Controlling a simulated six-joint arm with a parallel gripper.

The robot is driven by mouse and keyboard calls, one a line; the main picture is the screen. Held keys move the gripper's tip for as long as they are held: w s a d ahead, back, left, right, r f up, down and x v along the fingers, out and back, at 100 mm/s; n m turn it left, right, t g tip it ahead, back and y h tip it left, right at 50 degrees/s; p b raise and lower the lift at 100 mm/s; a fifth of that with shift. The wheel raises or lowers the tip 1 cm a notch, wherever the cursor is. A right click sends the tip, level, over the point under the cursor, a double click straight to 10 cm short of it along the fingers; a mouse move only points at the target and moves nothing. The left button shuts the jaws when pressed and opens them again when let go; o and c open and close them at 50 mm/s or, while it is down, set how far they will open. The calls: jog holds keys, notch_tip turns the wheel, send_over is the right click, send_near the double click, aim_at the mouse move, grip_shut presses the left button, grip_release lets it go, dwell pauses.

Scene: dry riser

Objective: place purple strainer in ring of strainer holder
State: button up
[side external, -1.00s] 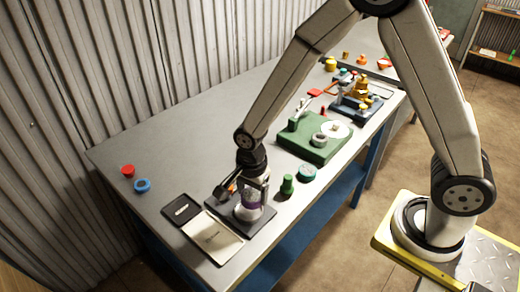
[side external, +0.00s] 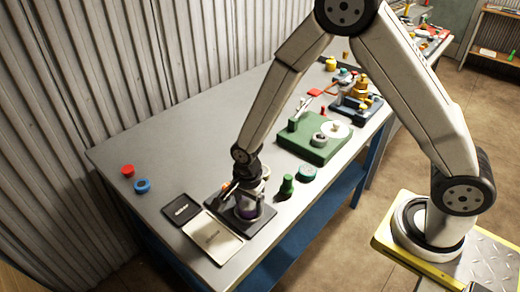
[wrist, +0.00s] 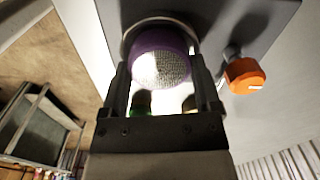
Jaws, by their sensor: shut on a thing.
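The purple strainer (wrist: 160,62), with a pale mesh face, is between my gripper's fingers in the wrist view. My gripper (wrist: 162,88) is shut on it. In the side view the strainer (side external: 246,212) shows as a purple patch low under my gripper (side external: 249,190), over the dark base plate (side external: 268,221) of the strainer holder. A grey curved edge, apparently the holder's ring (wrist: 128,42), borders the strainer's far side in the wrist view. I cannot tell whether the strainer rests in the ring or is just above it. My fingers hide part of the holder.
An orange knob (wrist: 243,75) stands close beside my gripper. A green piece (side external: 287,185) and a green jar (side external: 307,173) stand to the right, before a green platform (side external: 318,150). A black tray (side external: 181,208) and pale pad (side external: 212,240) lie left. The table's back left is mostly clear.

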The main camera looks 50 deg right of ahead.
aim_at(249, 204)
jog(key=shift+f, duration=0.1)
jog(key=o, duration=1.1)
jog(key=shift+r, duration=6.15)
